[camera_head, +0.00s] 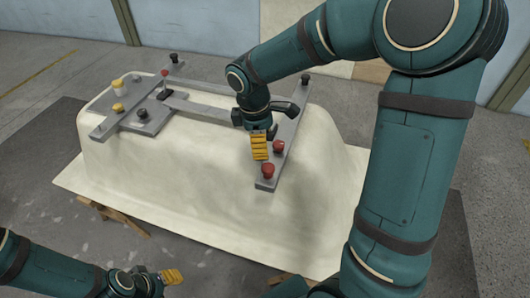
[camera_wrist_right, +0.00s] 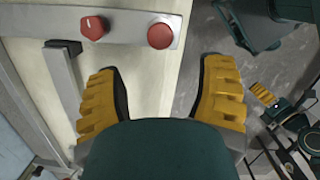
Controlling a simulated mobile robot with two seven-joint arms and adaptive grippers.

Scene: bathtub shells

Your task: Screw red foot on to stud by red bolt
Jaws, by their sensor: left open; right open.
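Two red round pieces sit on the grey crossbar at the right end of the upturned cream tub shell (camera_head: 215,155). One red piece (camera_head: 268,172) is at the bar's near end; it is a smooth dome in the right wrist view (camera_wrist_right: 161,35). The other red piece (camera_head: 278,147), also in the wrist view (camera_wrist_right: 93,28), is angular with a small white mark. I cannot tell which is the foot; no bare stud shows clearly. My right gripper (camera_head: 259,148) is open and empty beside them, its fingers (camera_wrist_right: 160,68) apart. My left gripper (camera_head: 172,276) is open, low at the left.
Wooden supports (camera_head: 122,217) stand under the tub. Open floor (camera_head: 45,240) lies to the left.

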